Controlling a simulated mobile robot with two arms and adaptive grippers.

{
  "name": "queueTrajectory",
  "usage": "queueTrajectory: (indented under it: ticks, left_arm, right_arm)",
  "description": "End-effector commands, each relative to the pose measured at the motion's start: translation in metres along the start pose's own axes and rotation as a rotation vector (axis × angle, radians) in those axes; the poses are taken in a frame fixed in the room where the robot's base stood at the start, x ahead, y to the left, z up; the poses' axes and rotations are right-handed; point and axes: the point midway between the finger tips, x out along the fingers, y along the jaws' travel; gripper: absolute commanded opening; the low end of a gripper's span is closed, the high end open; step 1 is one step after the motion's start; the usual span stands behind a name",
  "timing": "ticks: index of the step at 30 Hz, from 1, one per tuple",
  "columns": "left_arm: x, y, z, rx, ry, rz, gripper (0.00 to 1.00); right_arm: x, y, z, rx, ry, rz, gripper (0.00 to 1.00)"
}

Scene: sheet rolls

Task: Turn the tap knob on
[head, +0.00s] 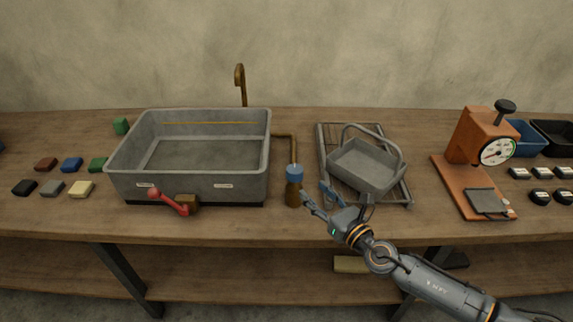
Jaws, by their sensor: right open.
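A blue round knob (294,173) sits on top of an upright brass post (293,194) just right of the grey basin (190,182); it looks like the tap knob. A thin brass pipe (295,148) runs from behind the post to the basin's right side. A curved brass spout (240,80) rises behind the basin. My right gripper (315,194) is open and empty, just right of and in front of the post, with its fingers pointing toward it. A small gap seems to separate them, though depth is hard to judge. My left gripper is out of view.
A red lever (170,201) on a brass block sticks out from the basin's front. A grey handled basket (365,166) stands on a wire rack (398,192) right of the post, close to my gripper. An orange dial press (480,140) stands farther right.

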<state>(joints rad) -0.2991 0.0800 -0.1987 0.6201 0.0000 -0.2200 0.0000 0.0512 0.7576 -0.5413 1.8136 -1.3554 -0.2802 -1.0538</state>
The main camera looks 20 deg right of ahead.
Motion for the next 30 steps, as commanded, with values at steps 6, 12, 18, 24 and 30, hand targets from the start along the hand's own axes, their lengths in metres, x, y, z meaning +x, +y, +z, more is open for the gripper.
queueTrajectory:
  ticks: [6, 12, 18, 24, 30]
  left_arm:
    - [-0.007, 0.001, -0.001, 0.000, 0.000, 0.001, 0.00]
    - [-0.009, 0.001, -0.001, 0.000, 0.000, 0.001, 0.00]
    - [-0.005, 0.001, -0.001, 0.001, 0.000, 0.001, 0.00]
    - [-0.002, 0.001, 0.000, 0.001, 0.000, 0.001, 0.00]
    - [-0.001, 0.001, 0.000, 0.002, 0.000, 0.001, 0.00]
  right_arm:
    - [0.032, 0.000, 0.004, 0.005, -0.005, -0.002, 0.48]
    - [0.076, 0.001, 0.003, 0.007, -0.005, -0.002, 0.48]
    - [0.112, 0.001, 0.001, 0.008, -0.003, -0.001, 0.48]
    - [0.131, 0.000, 0.000, 0.008, -0.002, -0.002, 0.48]
    - [0.135, 0.001, 0.001, 0.008, -0.001, -0.001, 0.48]
